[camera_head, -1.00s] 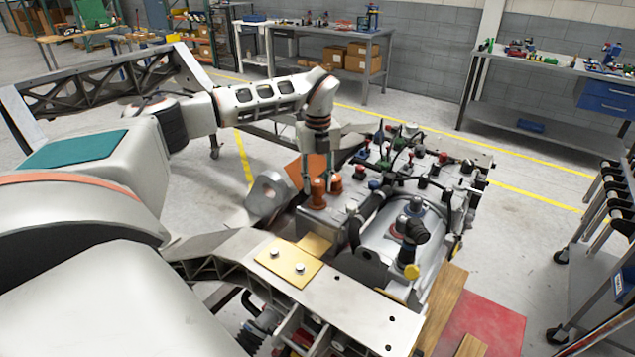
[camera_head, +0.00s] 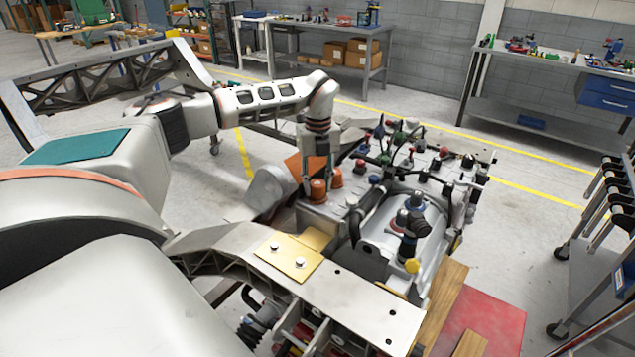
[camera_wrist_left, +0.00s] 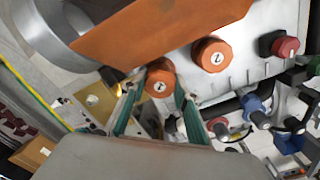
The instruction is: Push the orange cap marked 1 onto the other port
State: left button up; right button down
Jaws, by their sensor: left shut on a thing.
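Two orange caps stand side by side on the grey housing (camera_head: 318,211) in the head view. My left gripper (camera_head: 318,180) reaches down from above, with its fingers around the left-hand cap (camera_head: 317,192). In the left wrist view this cap (camera_wrist_left: 160,86) sits between the green-edged fingers of my left gripper (camera_wrist_left: 160,98), its numbered face toward the camera; the small digit looks like a 1. The other orange cap (camera_head: 335,178) is just to the right, apart from the fingers; its number (camera_wrist_left: 211,57) looks like a 2. The port under the held cap is hidden. My right gripper is not in view.
An orange plate (camera_wrist_left: 165,32) lies close beside the caps. A red-topped knob (camera_wrist_left: 279,46) and several coloured fittings with hoses crowd the housing to the right. A long grey beam with a yellow plate (camera_head: 289,257) crosses the front. Open floor (camera_head: 530,215) lies to the right.

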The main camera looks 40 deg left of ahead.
pick_arm(q)
jog(key=shift+f, duration=0.55)
dwell(0.4)
jog(key=o, duration=0.9)
jog(key=shift+a+r+p, duration=0.1)
jog(key=shift+r+p, duration=0.35)
jog(key=shift+r, duration=2.6)
